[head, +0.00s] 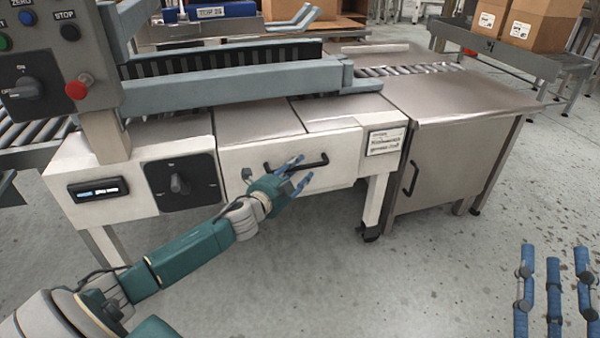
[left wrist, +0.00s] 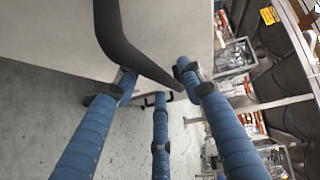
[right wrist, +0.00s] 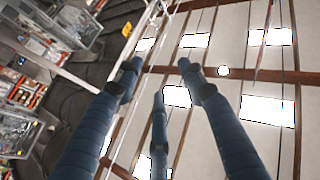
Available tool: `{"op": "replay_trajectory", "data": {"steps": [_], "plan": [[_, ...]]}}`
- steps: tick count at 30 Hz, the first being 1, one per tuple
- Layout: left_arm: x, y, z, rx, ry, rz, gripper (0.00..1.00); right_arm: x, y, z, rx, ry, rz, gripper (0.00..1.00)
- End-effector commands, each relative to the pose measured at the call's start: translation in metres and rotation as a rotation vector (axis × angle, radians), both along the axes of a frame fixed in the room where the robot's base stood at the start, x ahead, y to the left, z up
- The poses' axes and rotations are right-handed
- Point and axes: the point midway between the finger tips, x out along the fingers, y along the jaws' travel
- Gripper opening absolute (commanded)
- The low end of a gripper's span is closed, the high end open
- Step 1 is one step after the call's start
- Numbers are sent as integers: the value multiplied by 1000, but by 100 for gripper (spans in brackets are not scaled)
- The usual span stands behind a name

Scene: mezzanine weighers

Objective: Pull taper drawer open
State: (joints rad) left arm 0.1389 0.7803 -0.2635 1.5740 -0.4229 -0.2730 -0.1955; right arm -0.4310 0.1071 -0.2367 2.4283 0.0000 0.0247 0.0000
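The drawer (head: 240,161) is a pale panel in the front of the weigher table, and its front looks about flush with the body. It carries a black bow handle (head: 318,161), which also crosses the left wrist view (left wrist: 125,50). My left gripper (head: 297,172) is at the handle, its blue fingers spread. In the left wrist view the fingertips (left wrist: 158,82) lie on either side of the bar, apart from each other; contact is unclear. My right gripper (head: 541,255) is open and empty over the floor, and its spread fingers show in the right wrist view (right wrist: 156,75).
A dark dial panel (head: 185,181) and a small display (head: 98,190) sit left of the drawer. A steel cabinet (head: 450,165) with its own handle stands right. A table leg (head: 377,205) with a caster is below. The floor in front is clear.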

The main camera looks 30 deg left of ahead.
Motion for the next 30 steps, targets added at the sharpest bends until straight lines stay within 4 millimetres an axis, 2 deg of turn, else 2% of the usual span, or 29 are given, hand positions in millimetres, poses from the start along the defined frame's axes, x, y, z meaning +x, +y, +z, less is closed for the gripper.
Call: {"op": "replay_trajectory", "data": {"steps": [6,13,14,18,20,30], "plan": [[10,1,-1,0,0,0,39,-6,0,11,16,-56,4,40],[10,0,-1,0,0,0,39,-6,0,12,17,-59,4,40],[10,0,-1,0,0,0,37,-6,0,12,17,-59,4,40],[10,0,-1,0,0,0,9,-6,0,12,17,-58,4,40],[10,0,-1,0,0,0,0,-6,0,12,17,-58,4,40],[9,0,-2,-2,1,0,0,-5,0,11,14,-49,4,40]]}}
